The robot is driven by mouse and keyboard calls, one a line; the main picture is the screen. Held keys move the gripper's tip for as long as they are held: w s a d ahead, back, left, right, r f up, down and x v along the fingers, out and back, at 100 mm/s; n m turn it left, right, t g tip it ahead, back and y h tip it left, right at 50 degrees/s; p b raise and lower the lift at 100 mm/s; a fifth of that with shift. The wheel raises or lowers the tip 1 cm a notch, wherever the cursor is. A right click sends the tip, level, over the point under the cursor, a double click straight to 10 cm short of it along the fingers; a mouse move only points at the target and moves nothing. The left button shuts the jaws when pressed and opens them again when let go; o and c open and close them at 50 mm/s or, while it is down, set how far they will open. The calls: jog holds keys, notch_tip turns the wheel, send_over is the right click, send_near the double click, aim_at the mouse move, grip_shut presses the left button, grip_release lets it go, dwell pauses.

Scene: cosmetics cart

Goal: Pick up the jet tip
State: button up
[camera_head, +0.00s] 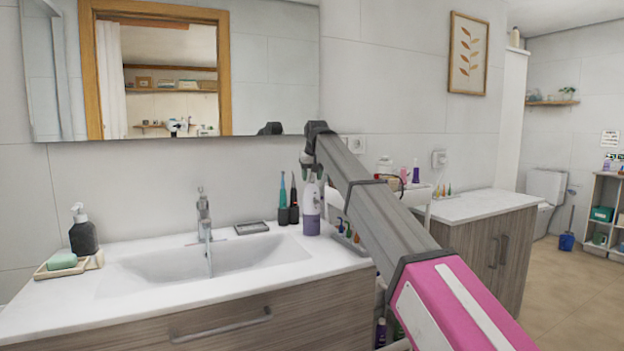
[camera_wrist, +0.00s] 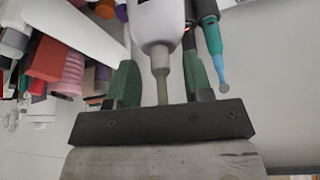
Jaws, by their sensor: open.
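The jet tip (camera_wrist: 161,75) is a short grey-beige nozzle on the end of a white water flosser (camera_wrist: 157,18) in the wrist view. My gripper (camera_wrist: 160,66) is open, with one green-padded finger on each side of the tip. Gaps show between the tip and both fingers. In the head view the flosser, white with a purple base (camera_head: 311,222), stands upright at the right end of the sink counter. My gripper (camera_head: 311,168) points down over its top. The tip itself cannot be made out there.
Two slim devices with dark bases, one teal (camera_head: 283,200) and one dark (camera_head: 294,203), stand just left of the flosser. A small grey dish (camera_head: 252,228) and the faucet (camera_head: 203,215) are further left. Small coloured items (camera_head: 348,232) stand right of it. The mirror wall is close behind.

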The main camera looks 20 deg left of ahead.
grip_shut()
